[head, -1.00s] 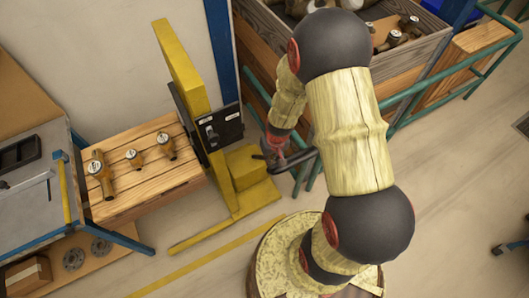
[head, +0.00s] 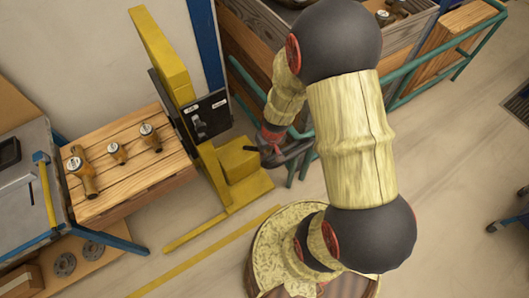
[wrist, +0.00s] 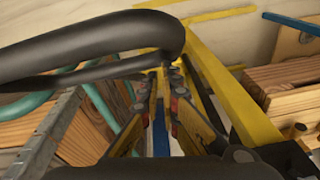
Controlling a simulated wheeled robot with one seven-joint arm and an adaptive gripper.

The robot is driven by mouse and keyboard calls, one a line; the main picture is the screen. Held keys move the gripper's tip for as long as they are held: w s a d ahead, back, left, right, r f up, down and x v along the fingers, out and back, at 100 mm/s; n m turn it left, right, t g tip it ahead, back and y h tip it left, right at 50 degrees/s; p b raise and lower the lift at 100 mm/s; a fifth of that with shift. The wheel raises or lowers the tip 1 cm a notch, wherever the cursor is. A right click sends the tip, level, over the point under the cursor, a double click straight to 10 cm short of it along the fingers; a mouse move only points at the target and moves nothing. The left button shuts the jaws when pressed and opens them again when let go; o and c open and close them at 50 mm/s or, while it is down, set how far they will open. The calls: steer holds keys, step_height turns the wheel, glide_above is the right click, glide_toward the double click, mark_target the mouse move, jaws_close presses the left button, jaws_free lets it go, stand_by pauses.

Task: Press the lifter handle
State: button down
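The lifter is a yellow post (head: 165,60) with a yellow base (head: 238,163), left of the middle in the head view. A black panel (head: 212,112) on its side carries the small dark lifter handle (head: 198,125). My gripper (head: 254,150) is right of and below the panel in the picture, apart from the handle. In the wrist view, the two fingers of my gripper (wrist: 163,75) run close together, with a narrow gap and nothing seen held. Whether they count as open or shut is unclear. A yellow post (wrist: 222,90) stands right of them; I cannot make out the handle there.
A wooden table (head: 150,178) with several brass meters (head: 117,152) stands left of the lifter. A grey workbench (head: 20,200) is at the far left. A wooden bin (head: 405,50) and green rails (head: 440,70) are behind my arm. Open floor (head: 450,180) lies at the right.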

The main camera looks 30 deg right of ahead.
step_height(320, 180, up, 11)
steer(key=s+p, duration=0.2)
steer(key=p, duration=0.1)
steer(key=shift+d+r+p, duration=0.15)
steer(key=shift+d+p, duration=0.25)
steer(key=shift+d, duration=0.05)
stand_by(1.1)
stand_by(0.3)
